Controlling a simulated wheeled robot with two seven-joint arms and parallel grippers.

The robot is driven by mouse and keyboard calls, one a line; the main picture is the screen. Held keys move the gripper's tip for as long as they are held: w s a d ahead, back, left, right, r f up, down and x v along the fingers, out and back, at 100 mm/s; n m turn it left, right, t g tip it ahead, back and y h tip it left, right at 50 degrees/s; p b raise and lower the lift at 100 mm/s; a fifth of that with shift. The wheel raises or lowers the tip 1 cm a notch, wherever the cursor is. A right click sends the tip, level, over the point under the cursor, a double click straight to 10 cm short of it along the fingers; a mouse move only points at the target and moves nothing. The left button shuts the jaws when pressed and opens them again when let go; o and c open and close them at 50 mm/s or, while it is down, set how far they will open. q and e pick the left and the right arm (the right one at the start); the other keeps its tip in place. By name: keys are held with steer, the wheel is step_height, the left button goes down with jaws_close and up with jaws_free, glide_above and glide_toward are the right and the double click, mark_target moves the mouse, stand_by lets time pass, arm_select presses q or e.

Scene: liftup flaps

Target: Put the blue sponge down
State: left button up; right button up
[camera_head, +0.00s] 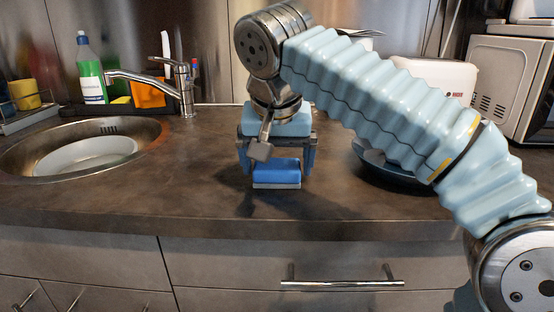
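The blue sponge (277,173), with a pale underside, is low over the brown countertop near its front edge. It looks level. My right gripper (277,168) points down, with one finger at each end of the sponge. The fingers appear to touch the sponge and grip it. I cannot tell whether the underside rests on the counter or is slightly above it. My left gripper is not in view.
A metal sink (146,134) with a white plate (85,155) is at left. Behind it are a faucet (183,85) and a green bottle (90,75). A dark pan (375,172), a toaster (445,78) and a microwave (508,75) are at right. Counter left of the sponge is clear.

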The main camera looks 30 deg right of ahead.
steer(key=shift+r, duration=0.1)
steer(key=shift+r, duration=0.35)
steer(key=p+v, duration=0.5)
steer(key=v, duration=0.6)
steer(key=shift+s+a+r, duration=0.15)
